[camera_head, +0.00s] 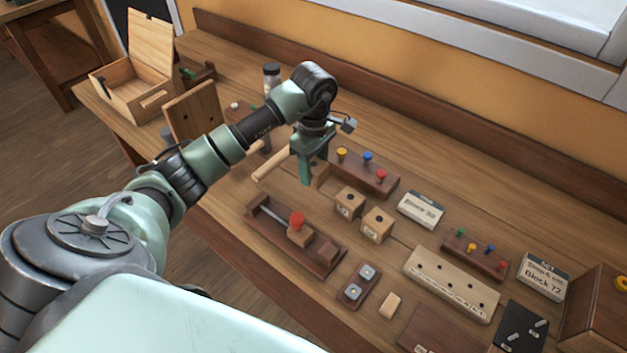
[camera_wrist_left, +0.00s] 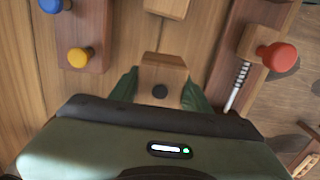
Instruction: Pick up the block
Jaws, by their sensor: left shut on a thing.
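My left gripper (camera_head: 311,172) points down over the workbench and is shut on a small wooden block (camera_head: 321,176). In the left wrist view the same block (camera_wrist_left: 162,74) sits between the green fingers (camera_wrist_left: 160,95), with a dark round hole in its face. In the head view the fingers hide much of it, and I cannot tell whether it touches the bench. Two similar wooden blocks with dark holes, a nearer one (camera_head: 348,201) and a farther-right one (camera_head: 377,224), stand just right of the gripper. My right gripper is not in view.
A dark rack with yellow, blue and red pegs (camera_head: 378,185) stands close behind the gripper. A wooden vise-like fixture with a red knob (camera_head: 297,222) lies in front. A white label card (camera_head: 420,210) and a pale holed board (camera_head: 450,284) are to the right. An open wooden box (camera_head: 140,80) stands far left.

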